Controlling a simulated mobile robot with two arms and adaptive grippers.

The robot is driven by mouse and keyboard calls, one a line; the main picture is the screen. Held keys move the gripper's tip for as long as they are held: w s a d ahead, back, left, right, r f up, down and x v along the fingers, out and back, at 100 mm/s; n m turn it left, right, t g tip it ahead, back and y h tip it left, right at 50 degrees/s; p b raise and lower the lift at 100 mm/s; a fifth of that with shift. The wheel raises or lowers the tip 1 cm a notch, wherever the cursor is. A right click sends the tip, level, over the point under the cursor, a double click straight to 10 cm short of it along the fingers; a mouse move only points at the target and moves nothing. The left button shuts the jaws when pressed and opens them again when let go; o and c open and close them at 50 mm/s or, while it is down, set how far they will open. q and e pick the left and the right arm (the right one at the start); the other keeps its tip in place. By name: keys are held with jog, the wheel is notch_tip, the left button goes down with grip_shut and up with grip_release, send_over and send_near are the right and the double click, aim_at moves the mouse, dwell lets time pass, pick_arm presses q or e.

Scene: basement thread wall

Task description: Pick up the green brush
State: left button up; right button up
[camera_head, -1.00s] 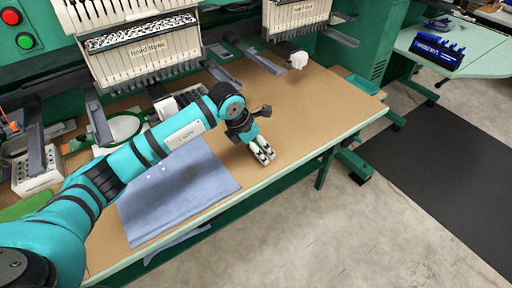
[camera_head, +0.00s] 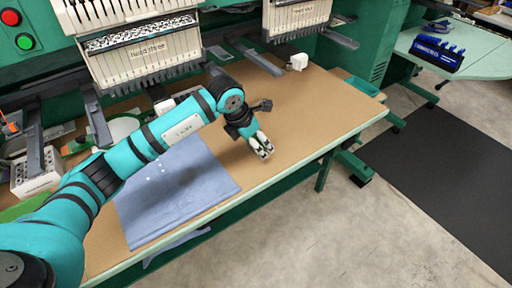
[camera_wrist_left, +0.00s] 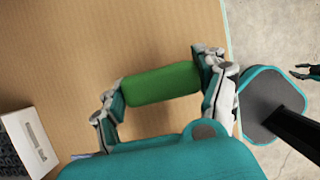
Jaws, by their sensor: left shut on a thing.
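The green brush (camera_wrist_left: 162,84) shows in the left wrist view as a plain green block lying across between my left gripper's two fingers. My left gripper (camera_wrist_left: 158,86) is shut on it, with one finger at each end. In the head view my left gripper (camera_head: 262,148) is over the brown table top near its front edge, right of the blue cloth; the brush is hidden there. What looks like my right gripper (camera_wrist_left: 305,73) shows small at the right edge of the left wrist view, apart from the brush.
A folded blue cloth (camera_head: 175,190) lies on the brown table (camera_head: 300,112). Embroidery machine heads (camera_head: 140,45) hang over its back edge. The right part of the table is clear.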

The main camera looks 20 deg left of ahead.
pick_arm(q)
jog(key=shift+r, duration=0.85)
jog(key=s+d+r+b, duration=0.1)
jog(key=s+d, duration=0.3)
jog(key=s, duration=1.1)
jog(key=shift+s+r+b, duration=0.15)
jog(key=shift+s+b, duration=0.1)
jog(key=shift+b, duration=0.65)
